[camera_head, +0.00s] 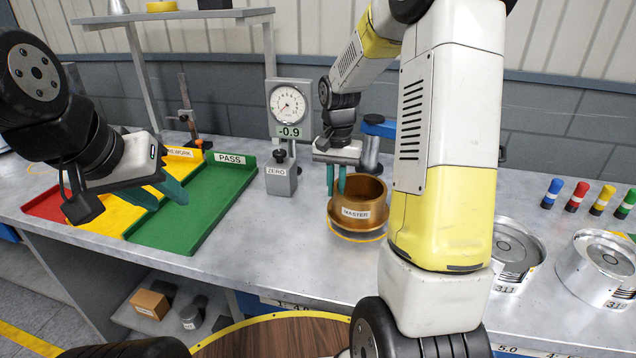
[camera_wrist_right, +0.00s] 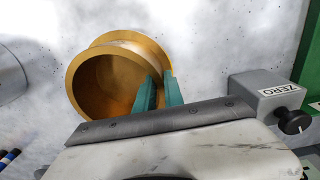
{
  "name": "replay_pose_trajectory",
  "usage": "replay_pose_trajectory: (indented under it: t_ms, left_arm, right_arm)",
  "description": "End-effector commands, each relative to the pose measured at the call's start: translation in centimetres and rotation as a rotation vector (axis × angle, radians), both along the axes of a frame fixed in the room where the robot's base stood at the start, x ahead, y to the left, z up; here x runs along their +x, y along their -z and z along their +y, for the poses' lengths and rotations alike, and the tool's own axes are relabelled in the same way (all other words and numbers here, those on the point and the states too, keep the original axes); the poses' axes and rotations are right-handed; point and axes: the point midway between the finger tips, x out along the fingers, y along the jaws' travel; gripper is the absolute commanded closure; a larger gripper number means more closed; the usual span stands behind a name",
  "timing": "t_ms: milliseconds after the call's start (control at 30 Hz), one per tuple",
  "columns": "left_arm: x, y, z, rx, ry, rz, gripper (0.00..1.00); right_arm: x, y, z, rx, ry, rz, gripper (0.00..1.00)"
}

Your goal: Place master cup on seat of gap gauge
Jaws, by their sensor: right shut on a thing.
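The brass master cup (camera_head: 362,212), labelled MASTER, stands upright over a yellow-edged ring (camera_head: 357,238) on the bench; I cannot tell whether it touches it. My right gripper (camera_head: 338,184) is shut on the cup's wall at the left of its rim. In the right wrist view, its teal fingers (camera_wrist_right: 158,92) straddle the wall of the cup (camera_wrist_right: 98,88). The gap gauge dial (camera_head: 288,104) reads -0.9, above a grey ZERO block (camera_head: 281,178). The gauge's seat is not clearly identifiable. My left gripper (camera_head: 158,192) is open and empty above the trays.
The green PASS tray (camera_head: 213,210), yellow REWORK tray and red tray lie at the left. Machined metal housings (camera_head: 600,265) and several coloured pegs (camera_head: 577,197) are at the right. A post with a blue top (camera_head: 378,128) stands behind the cup.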

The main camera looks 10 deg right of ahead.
Motion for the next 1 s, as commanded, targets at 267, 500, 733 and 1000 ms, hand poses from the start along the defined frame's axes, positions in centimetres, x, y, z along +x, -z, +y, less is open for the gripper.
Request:
replay_pose_trajectory:
  t_ms: [267, 500, 733, 1000]
  left_arm:
    - [0.0, 0.0, 0.0, 0.000, 0.000, 0.000, 0.64]
    - [0.0, 0.0, 0.0, 0.000, 0.000, 0.000, 0.64]
    - [0.0, 0.0, 0.0, 0.000, 0.000, 0.000, 0.64]
    - [0.0, 0.0, 0.0, 0.000, 0.000, 0.000, 0.64]
  right_arm:
    - [1.2, 0.4, -1.1, 0.000, 0.001, -0.001, 1.00]
    - [1.1, 3.3, -1.0, -0.001, 0.000, -0.002, 1.00]
    - [1.1, 3.5, -1.0, -0.001, 0.000, -0.004, 1.00]
    - [1.1, 3.9, -1.0, 0.000, 0.000, -0.001, 0.76]
